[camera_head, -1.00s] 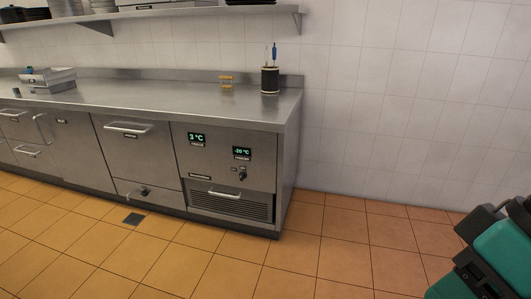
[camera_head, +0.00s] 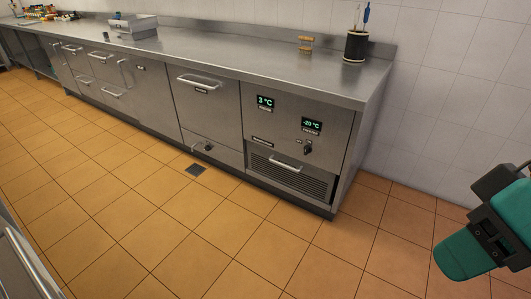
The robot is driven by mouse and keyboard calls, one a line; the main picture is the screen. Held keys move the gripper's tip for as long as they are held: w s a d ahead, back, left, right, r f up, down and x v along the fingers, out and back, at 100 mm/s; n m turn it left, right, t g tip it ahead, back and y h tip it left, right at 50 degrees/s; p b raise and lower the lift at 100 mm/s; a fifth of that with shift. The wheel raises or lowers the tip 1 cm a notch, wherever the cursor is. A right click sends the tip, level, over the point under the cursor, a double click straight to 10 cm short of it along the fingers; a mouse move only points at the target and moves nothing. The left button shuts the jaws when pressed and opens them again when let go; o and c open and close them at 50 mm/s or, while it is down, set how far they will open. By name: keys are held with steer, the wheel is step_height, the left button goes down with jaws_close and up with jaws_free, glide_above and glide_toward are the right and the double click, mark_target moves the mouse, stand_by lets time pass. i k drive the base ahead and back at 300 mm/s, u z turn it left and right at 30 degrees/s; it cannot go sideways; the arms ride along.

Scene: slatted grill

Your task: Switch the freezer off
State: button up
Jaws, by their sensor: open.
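The freezer's control panel (camera_head: 285,126) is on the right end of a stainless steel counter unit. A green display reading -20 °C (camera_head: 312,125) sits on its right side. Just below it is a small dark knob (camera_head: 308,147); its exact setting is too small to tell. A second green display reading 3 °C (camera_head: 265,102) is to the upper left. Part of my teal and black arm shows at the lower right, well apart from the panel.
A vented grille with a handle (camera_head: 285,167) is under the panel. The steel countertop (camera_head: 250,64) holds a black utensil holder (camera_head: 356,45) and a small wooden-topped item (camera_head: 305,44). Orange tiled floor (camera_head: 150,220) is clear in front. Another steel edge (camera_head: 25,265) is at lower left.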

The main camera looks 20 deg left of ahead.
mark_target(308, 148)
steer(key=u, duration=1.1)
steer(key=i, duration=2.8)
steer(key=z, duration=4.15)
steer(key=k, duration=0.85)
steer(key=u, duration=0.35)
